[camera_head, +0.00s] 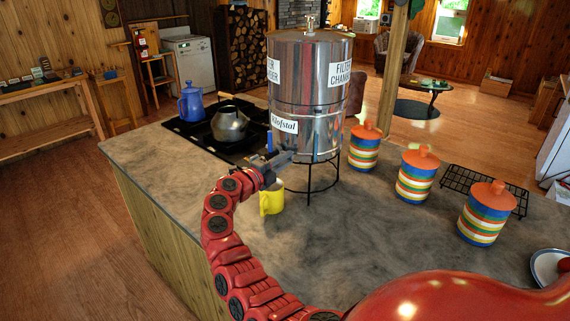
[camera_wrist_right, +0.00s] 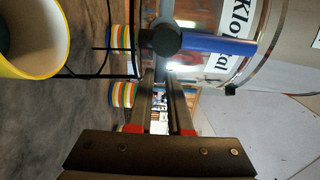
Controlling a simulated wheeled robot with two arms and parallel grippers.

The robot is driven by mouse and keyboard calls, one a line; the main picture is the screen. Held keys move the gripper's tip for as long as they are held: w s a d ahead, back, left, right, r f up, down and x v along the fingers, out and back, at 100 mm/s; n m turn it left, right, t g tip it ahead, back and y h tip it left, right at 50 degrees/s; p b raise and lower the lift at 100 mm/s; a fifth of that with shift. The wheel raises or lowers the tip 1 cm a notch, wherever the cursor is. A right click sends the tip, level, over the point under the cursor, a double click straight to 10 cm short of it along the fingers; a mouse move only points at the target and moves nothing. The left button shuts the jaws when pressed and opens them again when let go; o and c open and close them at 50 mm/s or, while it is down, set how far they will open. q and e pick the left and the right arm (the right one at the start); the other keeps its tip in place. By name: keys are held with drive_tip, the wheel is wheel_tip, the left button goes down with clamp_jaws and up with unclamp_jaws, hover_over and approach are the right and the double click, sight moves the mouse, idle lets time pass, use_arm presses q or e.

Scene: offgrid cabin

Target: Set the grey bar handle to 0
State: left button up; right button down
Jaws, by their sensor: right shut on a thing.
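A steel water filter tank (camera_head: 311,95) stands on a black wire stand on the counter. In the right wrist view its tap has a dark round hub (camera_wrist_right: 160,40) with a blue bar (camera_wrist_right: 218,45) running right from it. In the head view the blue bar (camera_head: 268,142) stands upright by the tank's lower left. My right gripper (camera_head: 279,160) is at the tap, its fingertips (camera_wrist_right: 163,76) shut on a dark part just below the hub. This seems to be the grey bar handle, mostly hidden between the fingers. I cannot read its setting. My left gripper is not in view.
A yellow mug (camera_head: 271,199) stands on the counter just below my right gripper. A kettle (camera_head: 230,124) and a blue pot (camera_head: 191,101) stand on the stove behind. Several striped canisters (camera_head: 415,177) and a black rack (camera_head: 462,184) are to the right. The counter's front middle is clear.

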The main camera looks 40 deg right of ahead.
drive_tip(key=shift+f, duration=0.1)
drive_tip(key=c, duration=0.8)
unclamp_jaws()
drive_tip(key=shift+c, duration=0.2)
drive_tip(key=s+a+b, duration=0.1)
drive_tip(key=a+b, duration=0.3)
drive_tip(key=a, duration=1.3)
drive_tip(key=shift+s+a, duration=0.2)
drive_tip(key=shift+s, duration=0.05)
